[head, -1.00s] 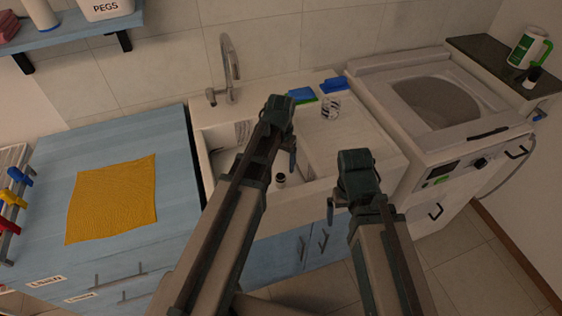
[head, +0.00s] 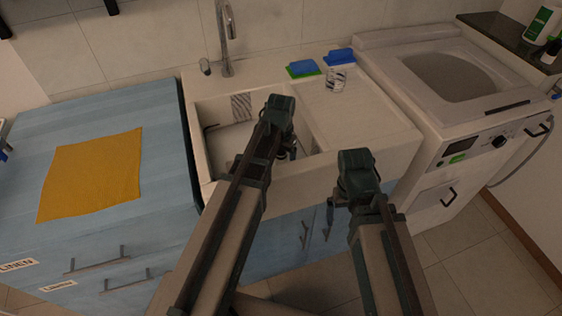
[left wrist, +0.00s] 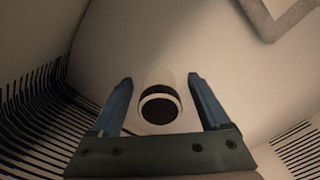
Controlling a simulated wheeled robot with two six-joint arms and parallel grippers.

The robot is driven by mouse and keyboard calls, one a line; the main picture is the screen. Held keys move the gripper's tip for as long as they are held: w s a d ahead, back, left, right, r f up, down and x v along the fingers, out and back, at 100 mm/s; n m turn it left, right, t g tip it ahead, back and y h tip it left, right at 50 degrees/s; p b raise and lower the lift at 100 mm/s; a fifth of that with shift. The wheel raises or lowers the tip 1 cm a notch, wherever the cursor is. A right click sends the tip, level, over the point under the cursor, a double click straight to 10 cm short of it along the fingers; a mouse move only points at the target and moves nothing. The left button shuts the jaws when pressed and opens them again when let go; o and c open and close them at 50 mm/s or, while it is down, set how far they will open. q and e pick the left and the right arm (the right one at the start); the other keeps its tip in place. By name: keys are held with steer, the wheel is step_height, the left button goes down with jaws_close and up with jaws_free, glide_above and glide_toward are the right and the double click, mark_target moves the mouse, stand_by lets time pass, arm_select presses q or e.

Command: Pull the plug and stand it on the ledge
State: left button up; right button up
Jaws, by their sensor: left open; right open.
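The plug (left wrist: 160,106), a short pale cylinder with a dark end and a white ring, stands in the sink between my left gripper's fingers in the left wrist view. My left gripper (left wrist: 159,82) is open, with one blue finger on each side of it; I cannot tell whether either touches. In the head view my left gripper (head: 287,148) is over the white sink (head: 206,172) and largely hides the plug. My right gripper (head: 331,212) is open and empty in front of the sink. The pale ledge (head: 268,74) runs behind the basin.
A tap (head: 226,40) rises behind the basin. Two blue-topped sponges (head: 302,68) (head: 340,55) and a patterned glass (head: 336,79) stand right of it. A washing machine (head: 440,150) is at right, a blue counter with a yellow cloth (head: 92,175) at left. The drainboard (head: 365,112) is mostly clear.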

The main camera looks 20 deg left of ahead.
arm_select(q)
jaws_close()
stand_by(0.8)
